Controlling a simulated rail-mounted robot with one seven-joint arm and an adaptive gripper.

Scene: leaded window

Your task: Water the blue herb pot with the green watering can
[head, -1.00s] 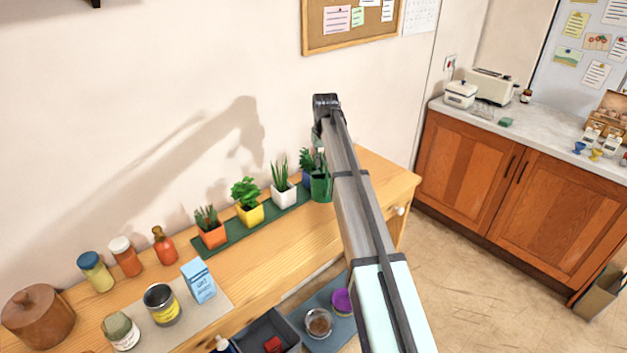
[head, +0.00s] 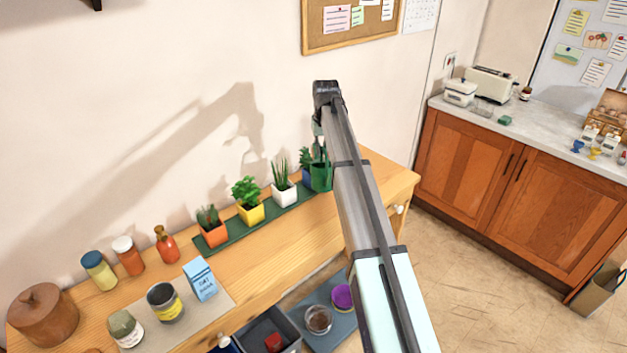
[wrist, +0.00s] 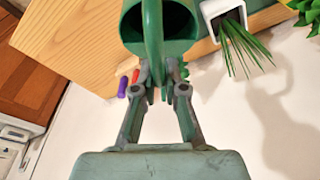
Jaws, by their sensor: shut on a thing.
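The green watering can (head: 321,175) is at the right end of the row of pots in the head view, partly hidden by my arm. In the wrist view the can (wrist: 160,45) shows its open top, and my gripper (wrist: 160,90) is shut on its handle. In the head view my gripper (head: 318,130) is mostly hidden behind my arm. The blue herb pot (head: 306,176) stands just left of the can, mostly covered by it, with its green leaves (head: 305,157) showing. I cannot tell whether the can touches the pot or its tray.
A white pot (head: 284,194), a yellow pot (head: 251,212) and an orange pot (head: 214,234) stand on the green tray (head: 237,238) to the left. The wooden counter (head: 385,185) is clear at its right end. The wall is close behind.

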